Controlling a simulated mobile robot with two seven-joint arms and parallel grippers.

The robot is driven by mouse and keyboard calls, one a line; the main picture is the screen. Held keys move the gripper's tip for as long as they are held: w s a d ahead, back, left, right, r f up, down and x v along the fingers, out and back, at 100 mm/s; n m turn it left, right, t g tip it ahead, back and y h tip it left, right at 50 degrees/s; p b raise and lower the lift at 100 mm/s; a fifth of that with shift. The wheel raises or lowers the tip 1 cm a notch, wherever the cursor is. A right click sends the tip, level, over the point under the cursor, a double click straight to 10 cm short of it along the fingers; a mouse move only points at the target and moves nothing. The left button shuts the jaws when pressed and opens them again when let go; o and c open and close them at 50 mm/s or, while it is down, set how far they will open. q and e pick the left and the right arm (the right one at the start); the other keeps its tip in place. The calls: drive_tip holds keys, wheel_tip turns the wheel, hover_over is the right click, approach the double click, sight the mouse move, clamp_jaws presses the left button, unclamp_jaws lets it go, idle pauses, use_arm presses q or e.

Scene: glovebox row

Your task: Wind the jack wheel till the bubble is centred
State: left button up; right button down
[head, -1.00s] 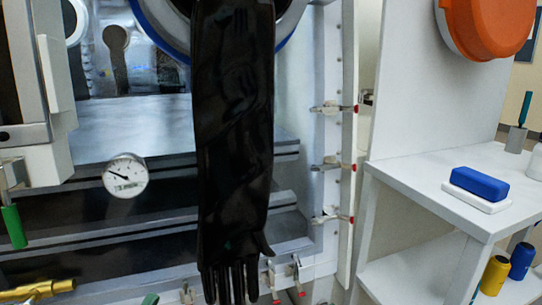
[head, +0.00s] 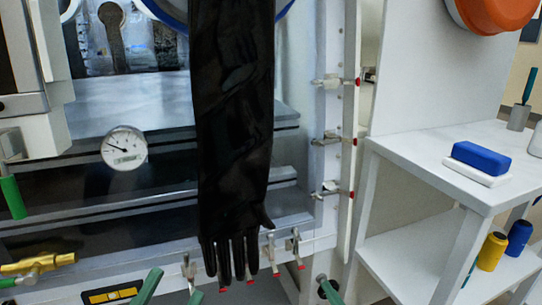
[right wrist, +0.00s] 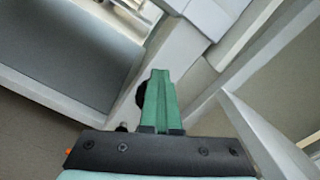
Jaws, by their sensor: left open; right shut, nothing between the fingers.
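A spirit level (head: 112,295), black with a yellow middle, shows at the bottom left of the head view, cut by the frame edge. I cannot make out its bubble. My left gripper (head: 172,291) is open at the bottom edge, its two green fingers apart, just right of the level. My right gripper (head: 329,291) is a green tip at the bottom, right of the glove. In the right wrist view its green fingers (right wrist: 160,100) are shut together and empty. A dark round piece (right wrist: 141,92) shows just left of them, perhaps a knob. I cannot identify the jack wheel.
A long black glove (head: 233,130) hangs in front of the glovebox. A dial gauge (head: 126,148) and a brass valve (head: 38,262) are at left. Metal clamps (head: 328,138) line the right frame. A white shelf (head: 430,170) at right holds a blue block (head: 481,158).

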drive_tip(key=shift+s+a+f, duration=0.25)
drive_tip(key=shift+a+f, duration=0.2)
drive_tip(key=shift+f, duration=0.1)
drive_tip(key=shift+a+f, duration=0.15)
drive_tip(key=shift+f, duration=0.1)
drive_tip(key=shift+s, duration=0.1)
drive_tip(key=shift+s+a+r, duration=0.1)
drive_tip(key=shift+a+r, duration=0.15)
drive_tip(key=shift+a, duration=0.05)
drive_tip(key=p+v, duration=0.1)
drive_tip(key=v, duration=0.5)
drive_tip(key=shift+a+r, duration=0.1)
drive_tip(key=shift+r, duration=0.05)
idle(0.5)
